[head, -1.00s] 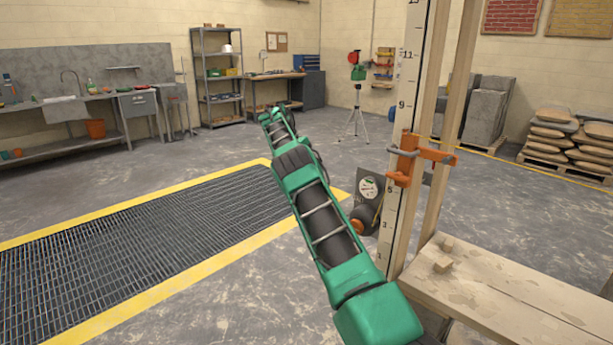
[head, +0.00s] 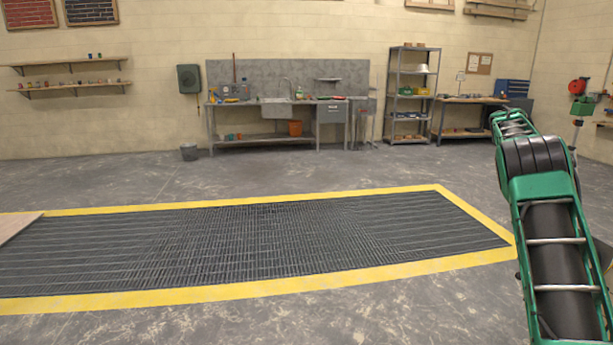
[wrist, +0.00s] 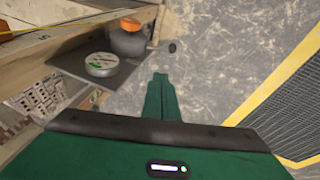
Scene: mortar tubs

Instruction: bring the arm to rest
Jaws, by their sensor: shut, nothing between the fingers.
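My green arm reaches up the right side of the head view, extended away from me; its end there is small and the fingers cannot be made out. In the wrist view my gripper (wrist: 161,97) shows as two green fingers lying together, shut and empty. They are above bare concrete floor. A small dark shelf (wrist: 75,65) on a wooden post lies left of the fingers, with a round grey gauge or tin (wrist: 101,64) and a dark rounded thing with an orange top (wrist: 129,40) on it. The fingers are apart from these.
A floor grating (head: 270,240) with a yellow border fills the middle of the head view. A sink bench (head: 262,118), a metal shelf unit (head: 408,105) and a workbench (head: 465,100) stand along the back wall. Open concrete lies around the grating.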

